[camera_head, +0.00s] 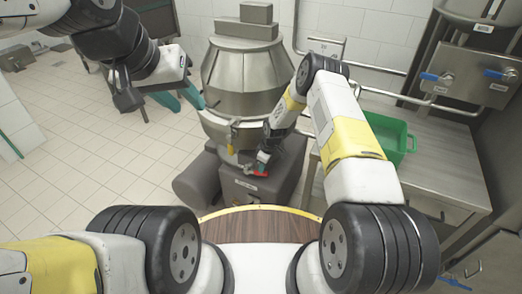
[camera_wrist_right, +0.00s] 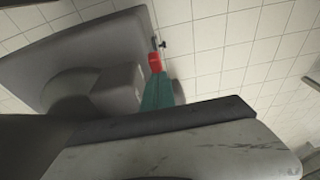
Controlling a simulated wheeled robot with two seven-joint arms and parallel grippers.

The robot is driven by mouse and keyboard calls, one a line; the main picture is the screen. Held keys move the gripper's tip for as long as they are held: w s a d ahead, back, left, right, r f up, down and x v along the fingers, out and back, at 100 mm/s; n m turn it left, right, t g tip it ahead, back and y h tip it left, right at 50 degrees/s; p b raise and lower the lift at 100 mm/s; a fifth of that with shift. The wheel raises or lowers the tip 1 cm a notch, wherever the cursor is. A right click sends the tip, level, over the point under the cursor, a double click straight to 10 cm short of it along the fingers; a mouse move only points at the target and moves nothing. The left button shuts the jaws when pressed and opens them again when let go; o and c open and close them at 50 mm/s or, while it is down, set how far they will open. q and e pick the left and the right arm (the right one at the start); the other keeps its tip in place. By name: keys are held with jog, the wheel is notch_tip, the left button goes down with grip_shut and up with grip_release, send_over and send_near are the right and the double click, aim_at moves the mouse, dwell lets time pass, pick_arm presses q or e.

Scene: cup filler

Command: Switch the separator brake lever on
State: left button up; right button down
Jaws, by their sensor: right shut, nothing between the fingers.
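The separator (camera_head: 245,75) is a metal domed machine standing on a grey base at the middle of the head view. A red-ended lever (camera_head: 259,173), low on its front, appears to be the brake lever; its red end also shows in the right wrist view (camera_wrist_right: 155,62). My left gripper (camera_head: 188,105) is open and empty beside the left side of the separator. The fingers partly hide the lever.
A green bin (camera_head: 390,135) stands on a metal counter (camera_head: 440,165) at the right. Blue-handled valves (camera_head: 430,77) are on the wall panel at the right. The tiled floor (camera_head: 90,140) at the left is clear. A brown wooden surface (camera_head: 260,228) lies in front of me.

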aim_at(267, 173)
jog(key=shift+s+d+f, duration=0.3)
jog(key=shift+d+f, duration=0.2)
jog(key=shift+f, duration=0.25)
jog(key=shift+s+d+f+t+y, duration=0.15)
jog(key=shift+d+f+t+y, duration=0.15)
jog(key=shift+d+f+y, duration=0.3)
jog(key=shift+a+f, duration=0.15)
jog(key=shift+f, duration=0.15)
jog(key=shift+s+d+f, duration=0.1)
jog(key=shift+d+f, duration=0.05)
jog(key=shift+f, duration=1.25)
jog(key=shift+s+d+f, duration=0.1)
jog(key=shift+f, duration=1.25)
jog(key=v, duration=0.7)
jog(key=shift+r, duration=0.4)
jog(key=shift+d, duration=0.15)
